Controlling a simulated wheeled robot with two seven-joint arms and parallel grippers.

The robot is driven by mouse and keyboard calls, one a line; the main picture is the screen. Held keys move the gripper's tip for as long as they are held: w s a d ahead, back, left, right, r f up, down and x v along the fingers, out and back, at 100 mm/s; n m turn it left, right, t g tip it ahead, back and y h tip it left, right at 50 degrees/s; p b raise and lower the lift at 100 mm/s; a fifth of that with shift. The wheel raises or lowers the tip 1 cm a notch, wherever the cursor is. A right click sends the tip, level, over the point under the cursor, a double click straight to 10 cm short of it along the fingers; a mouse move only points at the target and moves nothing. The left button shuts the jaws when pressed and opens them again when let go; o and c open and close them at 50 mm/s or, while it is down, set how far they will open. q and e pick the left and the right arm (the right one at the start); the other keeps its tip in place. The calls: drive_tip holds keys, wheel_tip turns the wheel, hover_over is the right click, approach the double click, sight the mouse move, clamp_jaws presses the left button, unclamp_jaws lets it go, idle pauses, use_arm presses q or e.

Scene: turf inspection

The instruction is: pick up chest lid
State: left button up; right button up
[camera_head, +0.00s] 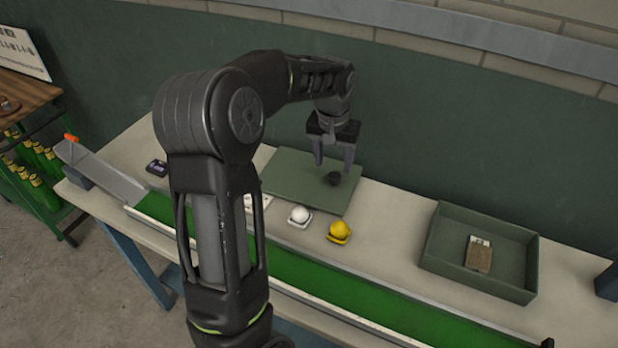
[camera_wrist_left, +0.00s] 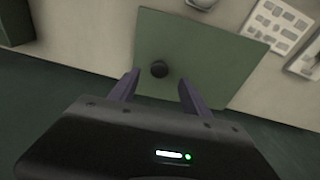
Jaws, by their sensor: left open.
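The chest lid (camera_head: 310,184) is a flat green panel with a dark round knob (camera_head: 332,179), lying on the table against the back wall. My left gripper (camera_head: 333,168) is over the lid, open and empty, with its fingers pointing down close to the knob. In the left wrist view the lid (camera_wrist_left: 200,50) shows with its knob (camera_wrist_left: 159,69) just beyond and between the two fingertips (camera_wrist_left: 158,85). The fingers do not appear to touch the knob. The right gripper is not seen.
An open green box (camera_head: 440,255) with a small brown-and-white item (camera_head: 479,253) stands at the right. A white ball (camera_head: 299,214) and a yellow ball (camera_head: 340,230) sit in front of the lid. A green turf strip (camera_head: 310,283) runs along the table's front.

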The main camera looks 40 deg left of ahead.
sight(334, 175)
use_arm(q)
drive_tip(key=shift+w+a+f+p, duration=0.15)
drive_tip(key=shift+f+p, duration=0.1)
drive_tip(key=shift+f, duration=0.6)
drive_tip(key=shift+w+d+f+p, duration=0.1)
drive_tip(key=shift+f+p, duration=0.15)
drive_tip(key=shift+f, duration=0.65)
drive_tip(key=shift+w+a+f+p, duration=0.15)
drive_tip(key=shift+f+p, duration=0.1)
drive_tip(key=shift+f, duration=0.6)
drive_tip(key=shift+d, duration=0.1)
clamp_jaws()
